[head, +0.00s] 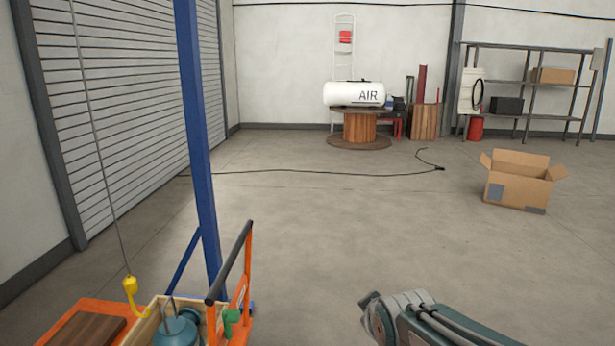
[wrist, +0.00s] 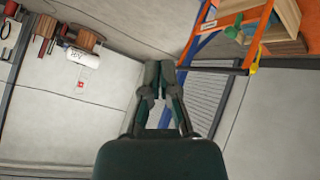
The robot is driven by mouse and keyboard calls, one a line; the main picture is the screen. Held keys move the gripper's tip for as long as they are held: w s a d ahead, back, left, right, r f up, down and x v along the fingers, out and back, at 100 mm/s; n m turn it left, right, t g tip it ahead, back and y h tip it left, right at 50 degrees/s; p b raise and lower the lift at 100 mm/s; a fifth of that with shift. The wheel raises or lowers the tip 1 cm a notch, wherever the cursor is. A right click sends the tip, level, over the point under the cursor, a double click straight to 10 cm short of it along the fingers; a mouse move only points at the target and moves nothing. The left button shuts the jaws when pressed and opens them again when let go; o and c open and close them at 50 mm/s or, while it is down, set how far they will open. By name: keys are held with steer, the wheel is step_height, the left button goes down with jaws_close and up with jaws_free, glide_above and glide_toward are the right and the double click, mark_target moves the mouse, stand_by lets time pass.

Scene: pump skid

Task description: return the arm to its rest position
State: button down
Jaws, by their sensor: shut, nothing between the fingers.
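My gripper (wrist: 158,78) shows in the middle of the wrist view. Its dark fingers are shut with nothing held between them, and the fingertips touch no object that I can see. The wrist picture is strongly tilted, with the room turned on its side. In the head view, a grey and green part of my arm reaches in from the bottom right edge, above bare floor. The gripper itself does not show in the head view.
An orange cart (head: 240,285) with a wooden box (head: 150,325) stands front left beside a blue post (head: 200,150). A yellow hook (head: 130,292) hangs there. An open carton (head: 517,185) stands right. A black cable (head: 300,171) crosses the floor.

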steer(key=s+d+m+g, duration=0.1)
steer(key=s+d+m, duration=0.1)
steer(key=s, duration=0.7)
steer(key=s+d+m+g, duration=0.2)
steer(key=s+m, duration=0.3)
steer(key=s, duration=0.5)
steer(key=shift+r+g+h, duration=0.3)
steer(key=shift+r, duration=0.1)
